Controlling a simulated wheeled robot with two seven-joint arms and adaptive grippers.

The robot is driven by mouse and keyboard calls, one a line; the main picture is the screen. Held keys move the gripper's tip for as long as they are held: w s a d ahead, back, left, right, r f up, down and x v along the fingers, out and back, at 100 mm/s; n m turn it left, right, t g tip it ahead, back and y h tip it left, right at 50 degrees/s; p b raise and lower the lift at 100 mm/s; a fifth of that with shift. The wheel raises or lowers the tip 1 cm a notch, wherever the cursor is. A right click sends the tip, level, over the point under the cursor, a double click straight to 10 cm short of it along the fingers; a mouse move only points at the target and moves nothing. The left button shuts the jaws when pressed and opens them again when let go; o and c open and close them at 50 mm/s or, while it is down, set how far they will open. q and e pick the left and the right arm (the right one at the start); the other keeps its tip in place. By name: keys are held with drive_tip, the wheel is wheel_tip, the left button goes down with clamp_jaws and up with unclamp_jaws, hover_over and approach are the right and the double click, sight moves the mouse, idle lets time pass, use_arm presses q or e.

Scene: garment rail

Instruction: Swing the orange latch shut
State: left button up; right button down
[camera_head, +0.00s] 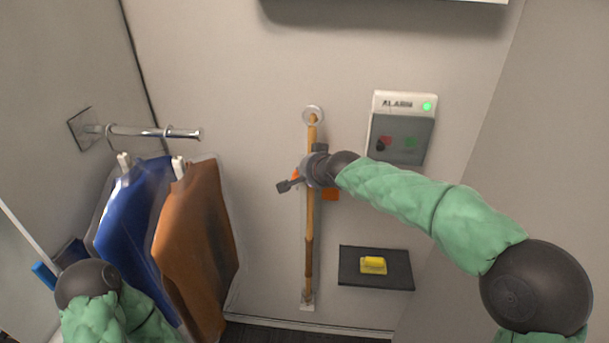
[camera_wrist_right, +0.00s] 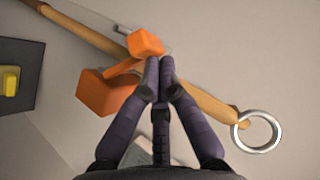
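The orange latch (camera_wrist_right: 108,92) shows in the right wrist view as a block with a short bar running to a smaller orange knob (camera_wrist_right: 145,43). It lies across the wooden pole (camera_wrist_right: 205,103). In the head view the latch's orange block (camera_head: 331,194) shows just right of the upright pole (camera_head: 309,230), partly hidden by my right arm. My right gripper (camera_wrist_right: 160,62) has its fingertips together beside the bar, just below the knob; nothing is seen between them. Whether they touch the latch is unclear. In the head view my right gripper (camera_head: 288,186) overlaps the pole. My left gripper is out of view.
A metal ring (camera_wrist_right: 258,131) tops the pole. A rail (camera_head: 155,131) with hanging blue (camera_head: 135,215) and brown (camera_head: 198,235) garments is at left. An alarm box (camera_head: 402,125) with a green light is right of the pole. A dark shelf (camera_head: 350,279) holds a yellow block (camera_head: 373,265).

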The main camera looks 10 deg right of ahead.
drive_tip(key=shift+w+a+b, duration=0.1)
drive_tip(key=shift+a+b, duration=0.1)
drive_tip(key=shift+b, duration=0.15)
drive_tip(key=shift+r, duration=0.2)
drive_tip(key=shift+r+p, duration=0.3)
drive_tip(key=shift+r, duration=0.25)
